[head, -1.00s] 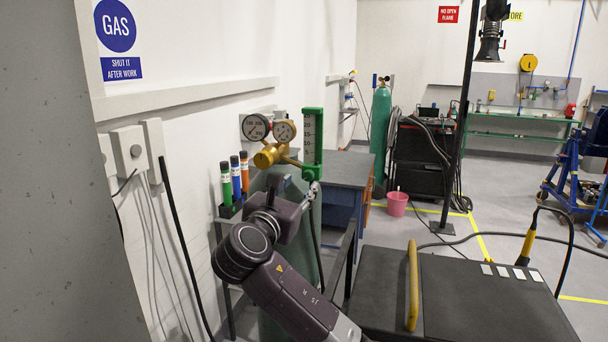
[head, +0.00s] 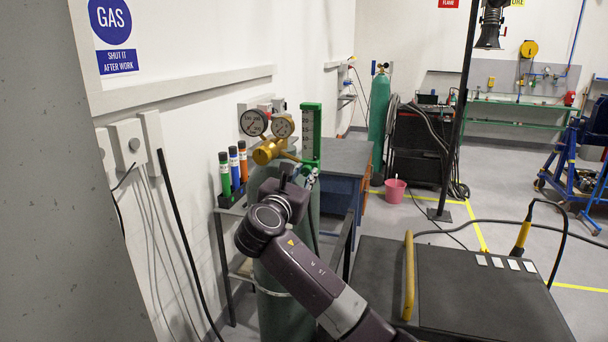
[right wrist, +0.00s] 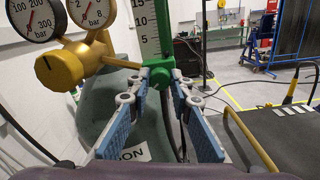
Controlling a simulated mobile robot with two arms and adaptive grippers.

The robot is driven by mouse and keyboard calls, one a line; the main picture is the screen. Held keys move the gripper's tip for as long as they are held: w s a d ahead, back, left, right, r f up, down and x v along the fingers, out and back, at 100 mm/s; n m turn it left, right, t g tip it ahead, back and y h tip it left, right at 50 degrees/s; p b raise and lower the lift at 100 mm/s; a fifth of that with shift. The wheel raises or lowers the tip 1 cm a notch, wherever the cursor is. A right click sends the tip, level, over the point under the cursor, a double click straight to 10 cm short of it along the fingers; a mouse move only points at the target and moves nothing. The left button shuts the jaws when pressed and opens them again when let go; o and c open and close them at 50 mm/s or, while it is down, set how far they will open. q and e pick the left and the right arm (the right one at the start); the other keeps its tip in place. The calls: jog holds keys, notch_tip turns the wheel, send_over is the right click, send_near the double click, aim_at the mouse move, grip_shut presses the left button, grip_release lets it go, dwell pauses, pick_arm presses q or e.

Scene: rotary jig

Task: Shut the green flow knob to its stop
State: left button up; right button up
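The green flow knob (right wrist: 160,77) is at the foot of the upright green flowmeter (right wrist: 150,32), which stands beside the brass regulator (right wrist: 60,68). In the right wrist view, the blue-padded fingers of my right gripper (right wrist: 161,88) are apart, with their tips close to either side of the knob. I cannot tell whether they touch it. In the head view, my right gripper (head: 308,178) is just below the flowmeter (head: 311,130), and the knob is hard to make out there. My left gripper is not in view.
The green gas cylinder (head: 286,312) stands behind my right arm, with two gauges (head: 253,122) above. A rack of coloured tubes (head: 233,190) is left of it, near the wall. A dark bench top with a yellow handle (head: 409,275) is at the right. Open floor lies beyond.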

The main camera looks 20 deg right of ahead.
grip_shut()
